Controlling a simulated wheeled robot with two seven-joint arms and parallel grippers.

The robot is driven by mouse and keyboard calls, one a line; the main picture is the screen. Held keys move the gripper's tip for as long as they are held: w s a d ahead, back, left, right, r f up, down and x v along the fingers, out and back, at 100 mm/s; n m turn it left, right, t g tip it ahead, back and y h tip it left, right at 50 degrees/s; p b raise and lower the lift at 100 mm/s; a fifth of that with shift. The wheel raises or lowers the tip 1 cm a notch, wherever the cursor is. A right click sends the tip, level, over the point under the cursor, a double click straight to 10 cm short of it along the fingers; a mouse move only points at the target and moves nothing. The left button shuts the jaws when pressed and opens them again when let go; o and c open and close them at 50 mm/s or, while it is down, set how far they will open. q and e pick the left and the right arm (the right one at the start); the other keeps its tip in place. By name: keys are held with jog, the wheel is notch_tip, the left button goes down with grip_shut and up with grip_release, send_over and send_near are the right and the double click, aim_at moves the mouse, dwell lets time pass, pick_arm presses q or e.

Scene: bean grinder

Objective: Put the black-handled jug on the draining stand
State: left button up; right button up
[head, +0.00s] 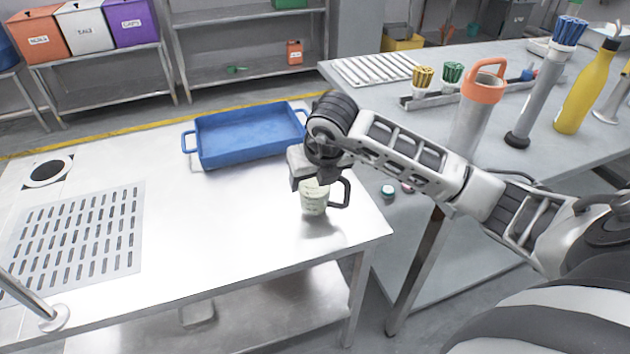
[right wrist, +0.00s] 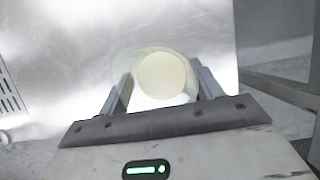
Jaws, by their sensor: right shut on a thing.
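The black-handled jug (head: 314,198) is a pale, see-through vessel with a black handle on its right, near the right end of the metal table. My right gripper (head: 318,178) comes down on it from above and is shut on it. In the right wrist view the jug (right wrist: 162,78) shows round and pale between the two fingers (right wrist: 158,95). I cannot tell whether its base touches the table. A slotted draining plate (head: 80,232), which looks like the draining stand, lies at the left of the table. My left gripper is not in view.
A blue tray (head: 245,136) stands at the back of the metal table (head: 215,225), between draining plate and jug. A round black-ringed hole (head: 48,171) is at the far left, and a metal post (head: 30,300) at the front left. The table's middle is clear.

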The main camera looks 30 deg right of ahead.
jog(key=shift+f, duration=0.75)
jog(key=shift+f, duration=0.1)
jog(key=o, duration=1)
